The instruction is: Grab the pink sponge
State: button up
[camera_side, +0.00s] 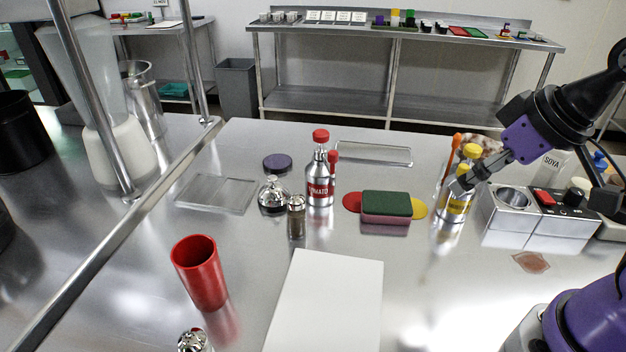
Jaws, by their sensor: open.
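The pink sponge (386,207) lies flat on the steel counter right of centre, with a dark green scouring face on top and its pink side showing below. A red disc shows at its left end and a yellow one at its right; the sponge partly covers both. My gripper (463,183) is open and empty, to the right of the sponge and above counter height. Its fingers overlap the yellow-labelled bottle (456,206) in the picture; I cannot tell whether they touch it.
A tomato bottle (320,178), a small shaker (296,216) and a bell-like metal dome (273,195) stand left of the sponge. A metal box unit (512,217) stands at right.

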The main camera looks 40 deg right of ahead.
dwell(0.3)
jog(key=m+g, duration=0.5)
jog(key=m, duration=2.1)
send_over(384, 201)
notch_tip(384, 201, down, 6)
jog(key=f, duration=0.5)
jog(key=shift+w+f, duration=0.1)
jog(key=shift+w, duration=0.15)
jog(key=f, duration=0.5)
jog(key=shift+s+f, duration=0.25)
jog(key=shift+f, duration=0.15)
jog(key=c, duration=0.6)
